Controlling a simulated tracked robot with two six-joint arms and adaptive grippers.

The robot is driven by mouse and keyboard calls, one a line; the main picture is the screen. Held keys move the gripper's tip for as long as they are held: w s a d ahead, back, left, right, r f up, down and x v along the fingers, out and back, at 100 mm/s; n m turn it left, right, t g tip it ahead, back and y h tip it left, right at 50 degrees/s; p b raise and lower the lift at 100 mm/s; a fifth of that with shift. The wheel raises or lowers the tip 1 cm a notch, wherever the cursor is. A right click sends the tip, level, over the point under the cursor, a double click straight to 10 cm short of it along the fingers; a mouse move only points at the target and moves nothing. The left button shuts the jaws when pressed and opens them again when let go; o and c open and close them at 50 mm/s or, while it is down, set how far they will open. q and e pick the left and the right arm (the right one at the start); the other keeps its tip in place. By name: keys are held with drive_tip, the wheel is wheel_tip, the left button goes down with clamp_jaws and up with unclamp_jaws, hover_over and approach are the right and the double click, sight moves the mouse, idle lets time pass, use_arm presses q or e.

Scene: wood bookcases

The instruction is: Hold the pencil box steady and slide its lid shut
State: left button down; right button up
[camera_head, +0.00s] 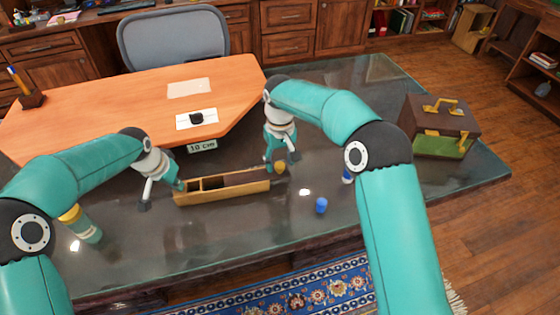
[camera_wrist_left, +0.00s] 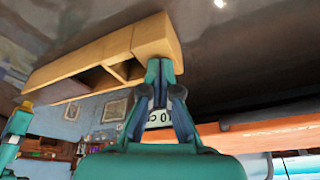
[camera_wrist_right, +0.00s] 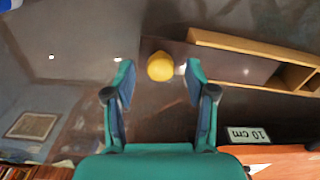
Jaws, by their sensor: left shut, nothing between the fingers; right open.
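The pencil box (camera_head: 222,194) is a long, light wooden tray with a dark interior and dividers, lying on the glossy dark table. Its dark lid (camera_wrist_right: 222,66) sticks out of the box's right end, with a round yellow knob (camera_wrist_right: 161,66) at its outer end; the knob also shows in the head view (camera_head: 280,168). My left gripper (camera_wrist_left: 160,68) is shut and empty, its tips at the box's left end block; I cannot tell whether they touch it. My right gripper (camera_wrist_right: 158,70) is open, with the knob between its fingertips, apart from both fingers.
A yellow-topped cylinder (camera_head: 80,223) is at left under my arm. A brown-green chest (camera_head: 440,128) stands at right.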

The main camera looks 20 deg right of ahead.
sight(258, 176)
use_arm(q)
drive_tip(key=shift+s+f, duration=0.25)
drive_tip(key=shift+f, duration=0.15)
use_arm(e)
drive_tip(key=shift+f, duration=0.35)
clamp_jaws()
drive_tip(key=shift+w+a, duration=0.15)
drive_tip(key=shift+a, duration=1.5)
drive_tip(key=shift+w+a, duration=0.1)
drive_tip(key=shift+a, duration=1.5)
unclamp_jaws()
drive_tip(key=shift+r, duration=0.1)
